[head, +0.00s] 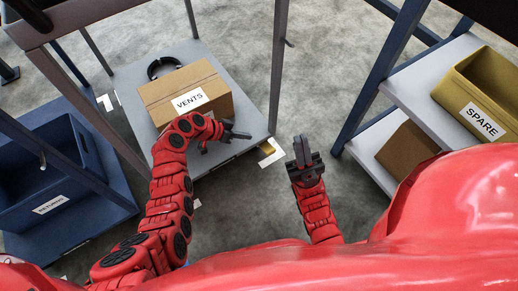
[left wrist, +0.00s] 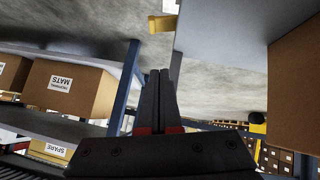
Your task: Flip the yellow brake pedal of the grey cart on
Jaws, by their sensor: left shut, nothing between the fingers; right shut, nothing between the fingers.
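The grey cart (head: 252,112) stands in the upper middle of the head view with its flat deck. Its yellow brake pedal (head: 273,157) sticks out low at the cart's near right corner. The pedal also shows at the top of the left wrist view (left wrist: 162,23), beside the cart's grey deck edge. My left gripper (head: 240,133) is shut and empty over the cart's near edge, to the left of the pedal. Its closed fingers show in the left wrist view, apart from the pedal. My right gripper (head: 302,148) is shut and empty, right of the pedal.
A cardboard box labelled VENTS (head: 185,92) and a black ring-shaped item (head: 163,64) lie on the deck. A blue bin (head: 45,185) stands left. A shelf with a yellow SPARE bin (head: 485,90) stands right. Grey floor is free between cart and shelf.

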